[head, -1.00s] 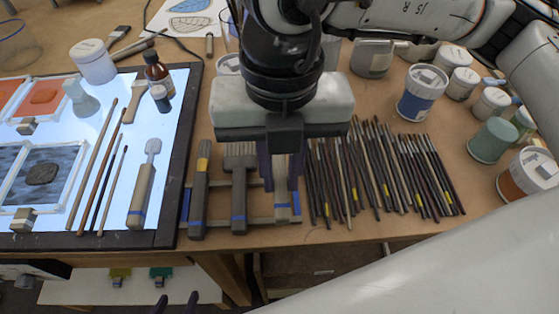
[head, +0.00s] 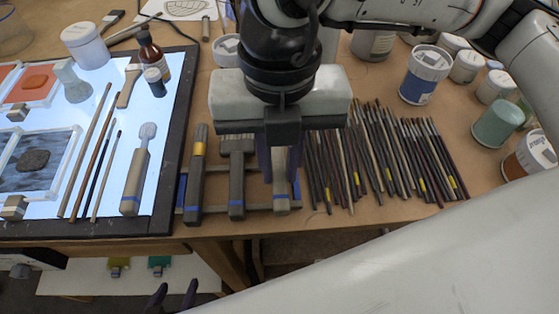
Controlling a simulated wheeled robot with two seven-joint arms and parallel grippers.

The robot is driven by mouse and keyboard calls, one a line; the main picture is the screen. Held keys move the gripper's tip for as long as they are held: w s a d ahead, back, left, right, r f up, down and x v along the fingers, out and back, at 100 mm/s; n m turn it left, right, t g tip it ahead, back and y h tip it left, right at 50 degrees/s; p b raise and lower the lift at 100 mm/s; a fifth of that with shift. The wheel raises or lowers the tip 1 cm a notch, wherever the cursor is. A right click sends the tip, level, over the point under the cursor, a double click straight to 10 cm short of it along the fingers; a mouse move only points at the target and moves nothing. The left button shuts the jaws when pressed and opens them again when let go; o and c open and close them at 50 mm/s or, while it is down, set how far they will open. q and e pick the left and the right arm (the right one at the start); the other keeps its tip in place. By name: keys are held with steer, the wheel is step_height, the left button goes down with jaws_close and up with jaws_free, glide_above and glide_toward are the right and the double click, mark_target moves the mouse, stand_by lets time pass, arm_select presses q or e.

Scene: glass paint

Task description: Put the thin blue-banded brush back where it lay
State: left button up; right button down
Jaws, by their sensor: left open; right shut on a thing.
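The thin blue-banded brush (head: 282,200) is upright in the picture, its handle end toward the table's front edge. My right gripper (head: 279,160) is shut on it, and the gripper body hides its upper part. The brush is over the right end of the low rack (head: 258,204); I cannot tell whether it touches it. Two other blue-banded brushes lie on the rack to its left: a yellow-and-blue-banded one (head: 195,185) and a wide flat one (head: 237,180). My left gripper (head: 174,297) is open and empty at the bottom edge, in front of the table.
Several thin dark brushes (head: 380,160) lie close on the right. A lit panel (head: 165,110) with glass pieces, brushes and a blue-banded tool (head: 136,185) is on the left. Jars and a blue paint pot (head: 425,75) stand at the back right.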

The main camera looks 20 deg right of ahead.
stand_by(0.4)
steer(key=shift+f+b, duration=0.2)
steer(key=shift+b, duration=0.3)
steer(key=shift+f+b, duration=0.3)
steer(key=shift+b, duration=0.2)
stand_by(0.8)
steer(key=c, duration=1.6)
jaws_free()
step_height(320, 180, up, 10)
steer(key=shift+r, duration=0.2)
